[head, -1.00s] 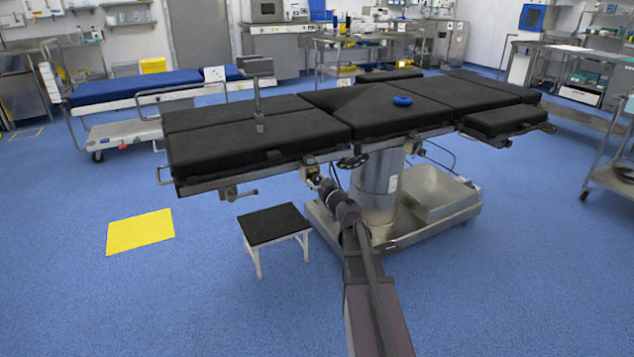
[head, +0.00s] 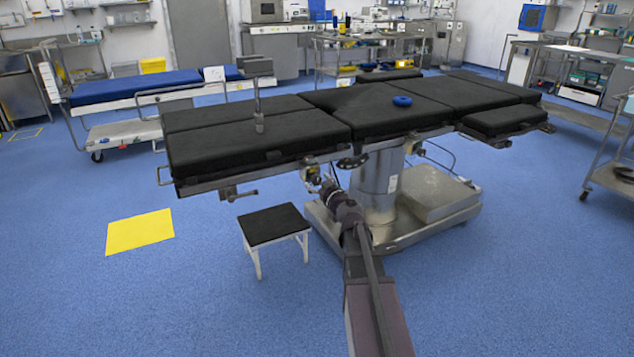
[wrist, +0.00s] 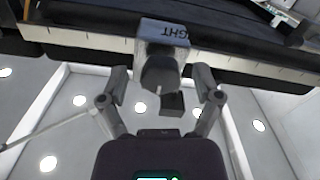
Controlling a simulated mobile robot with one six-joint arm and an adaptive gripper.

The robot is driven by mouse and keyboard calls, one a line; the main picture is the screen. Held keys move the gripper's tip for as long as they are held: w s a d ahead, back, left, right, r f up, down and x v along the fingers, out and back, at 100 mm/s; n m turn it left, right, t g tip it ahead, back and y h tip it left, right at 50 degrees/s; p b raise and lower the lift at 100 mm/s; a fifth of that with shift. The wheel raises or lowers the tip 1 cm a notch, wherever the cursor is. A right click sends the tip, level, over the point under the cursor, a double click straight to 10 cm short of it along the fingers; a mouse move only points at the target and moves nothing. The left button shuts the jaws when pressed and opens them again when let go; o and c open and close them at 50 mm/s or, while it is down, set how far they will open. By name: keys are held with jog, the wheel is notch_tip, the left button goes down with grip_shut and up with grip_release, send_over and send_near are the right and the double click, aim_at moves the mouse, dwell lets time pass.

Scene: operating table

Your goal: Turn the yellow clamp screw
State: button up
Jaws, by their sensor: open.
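A clamp (wrist: 163,32) with a pale block and dark lettering sits on the table's side rail in the wrist view. A dark round knob (wrist: 160,74) sticks out of it towards me; it looks grey in this view, not yellow. My gripper (wrist: 162,88) is open, with one finger on each side of the knob and gaps visible on both sides. In the head view my gripper (head: 321,184) is at the clamp, its fingers too small to make out.
The operating table's rail (wrist: 90,43) and black padding run close beyond the clamp. A black-topped step stool (head: 273,224) stands left of my arm. The table column (head: 374,190) and base are to the right. Open blue floor lies left, around a yellow mat (head: 141,231).

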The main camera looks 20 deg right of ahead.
jog(key=s, duration=1.1)
jog(key=shift+s+d, duration=0.15)
jog(key=shift+s, duration=0.15)
jog(key=s+a+f+n+g+y+p, duration=0.1)
jog(key=a+f+g+y, duration=0.25)
jog(key=a, duration=0.55)
jog(key=a+f+n+g+y+p, duration=0.1)
jog(key=a+f+g+y, duration=0.3)
jog(key=a, duration=0.5)
jog(key=s+a+f+m+g+h+p, duration=0.1)
jog(key=s+a+f+m+g+h, duration=0.25)
jog(key=s+g, duration=0.2)
jog(key=s+a+f+m+g+h+p, duration=0.2)
jog(key=s+f+g+h, duration=0.1)
jog(key=s+g+h, duration=0.3)
notch_tip(320, 180, up, 38)
jog(key=s+t+y+p, duration=0.1)
jog(key=p, duration=3.6)
